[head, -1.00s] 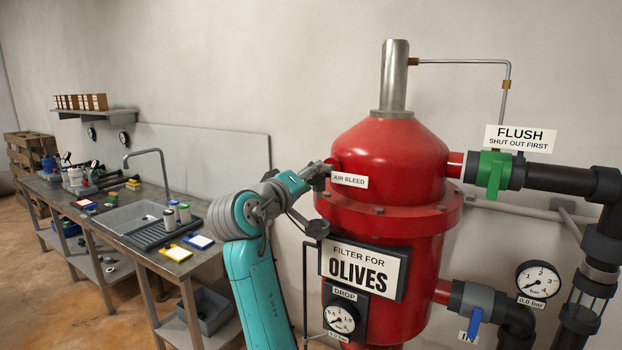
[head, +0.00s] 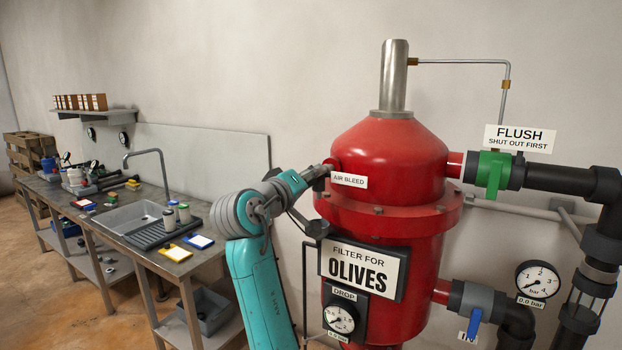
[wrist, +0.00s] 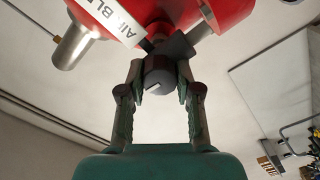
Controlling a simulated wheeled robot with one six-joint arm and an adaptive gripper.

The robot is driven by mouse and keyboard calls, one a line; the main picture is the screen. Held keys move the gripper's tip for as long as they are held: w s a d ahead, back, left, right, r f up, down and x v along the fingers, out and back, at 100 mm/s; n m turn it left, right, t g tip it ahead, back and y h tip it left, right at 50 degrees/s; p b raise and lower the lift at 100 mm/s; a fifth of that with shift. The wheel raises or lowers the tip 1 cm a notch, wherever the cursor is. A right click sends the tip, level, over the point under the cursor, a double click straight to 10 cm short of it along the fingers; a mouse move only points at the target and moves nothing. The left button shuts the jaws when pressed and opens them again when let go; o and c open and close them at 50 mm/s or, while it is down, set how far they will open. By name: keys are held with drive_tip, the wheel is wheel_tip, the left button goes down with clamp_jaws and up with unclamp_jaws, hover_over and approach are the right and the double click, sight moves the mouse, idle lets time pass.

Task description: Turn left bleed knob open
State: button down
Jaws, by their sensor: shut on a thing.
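The bleed knob (wrist: 159,78) is a dark grey round knob with a pale slanted line on its face, in the middle of the wrist view. My gripper (wrist: 160,70) has one finger on each side of it and is shut on it. In the head view my gripper (head: 321,174) is at the upper left side of the red filter tank (head: 392,150), beside the AIR BLEED label (head: 349,180). The knob is hard to make out there. The label also shows in the wrist view, upper left.
A FILTER FOR OLIVES sign (head: 362,268) and a drop gauge (head: 341,319) are on the tank below my gripper. A green-handled flush valve (head: 494,172) and black pipes stand right. A workbench with a sink (head: 135,216) stands left.

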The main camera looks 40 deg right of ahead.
drive_tip(key=m, duration=0.4)
drive_tip(key=shift+m, duration=0.4)
drive_tip(key=m, duration=0.9)
drive_tip(key=shift+s, duration=0.1)
drive_tip(key=shift+m, duration=1.8)
drive_tip(key=c, duration=0.8)
unclamp_jaws()
drive_tip(key=v, duration=1.2)
